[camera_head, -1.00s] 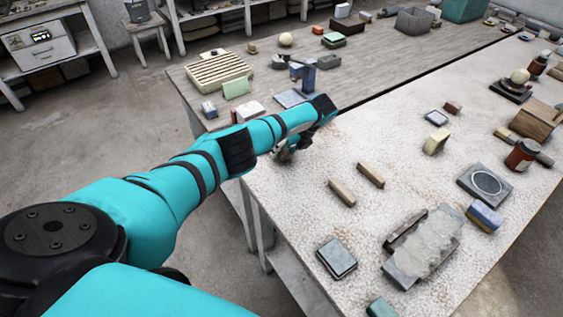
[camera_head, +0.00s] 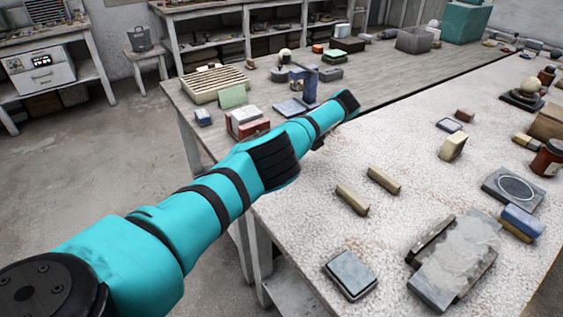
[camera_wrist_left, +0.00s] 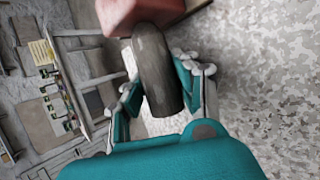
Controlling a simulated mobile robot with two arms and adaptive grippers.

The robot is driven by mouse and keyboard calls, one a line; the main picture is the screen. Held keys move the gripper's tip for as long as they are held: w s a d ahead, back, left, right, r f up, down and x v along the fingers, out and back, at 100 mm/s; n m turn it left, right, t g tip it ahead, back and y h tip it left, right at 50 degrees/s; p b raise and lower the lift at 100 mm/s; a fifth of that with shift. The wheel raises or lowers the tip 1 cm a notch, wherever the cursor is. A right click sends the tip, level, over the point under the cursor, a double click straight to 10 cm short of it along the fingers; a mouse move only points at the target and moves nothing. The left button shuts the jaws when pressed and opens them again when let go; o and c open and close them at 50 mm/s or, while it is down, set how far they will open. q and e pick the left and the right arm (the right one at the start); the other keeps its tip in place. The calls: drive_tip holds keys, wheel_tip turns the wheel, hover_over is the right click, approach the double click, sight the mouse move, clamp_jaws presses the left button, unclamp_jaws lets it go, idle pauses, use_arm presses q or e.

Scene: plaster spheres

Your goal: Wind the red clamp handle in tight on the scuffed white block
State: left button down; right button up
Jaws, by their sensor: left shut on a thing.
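In the left wrist view my left gripper (camera_wrist_left: 157,80) has its fingers on both sides of a dark grey rounded grip (camera_wrist_left: 152,48) and is shut on it. A red block-like part (camera_wrist_left: 138,12) sits at the end of this grip and looks like part of the red clamp handle. In the head view my left arm reaches over the near edge of the speckled table, and it hides the gripper and the handle. I cannot pick out the scuffed white block or its contact with the clamp. My right gripper is not in view.
The speckled table (camera_head: 310,245) carries two tan bars (camera_head: 383,180), a grey square block (camera_head: 350,274) and a pale slab in a dark holder (camera_head: 455,258). A blue upright tool (camera_head: 309,85) stands on the wooden table beyond my arm.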

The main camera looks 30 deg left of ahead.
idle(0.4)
use_arm(q)
drive_tip(key=c, duration=1.2)
unclamp_jaws()
drive_tip(key=shift+o, duration=0.2)
drive_tip(key=shift+w+a+r, duration=0.1)
drive_tip(key=shift+w+r, duration=0.1)
drive_tip(key=shift+r, duration=1.05)
drive_tip(key=shift+w+r, duration=0.15)
drive_tip(key=shift+r, duration=0.55)
drive_tip(key=r, duration=0.2)
drive_tip(key=s+r, duration=0.1)
drive_tip(key=r, duration=0.2)
drive_tip(key=shift+r, duration=0.1)
drive_tip(key=shift+w+r, duration=0.15)
drive_tip(key=shift+r, duration=0.3)
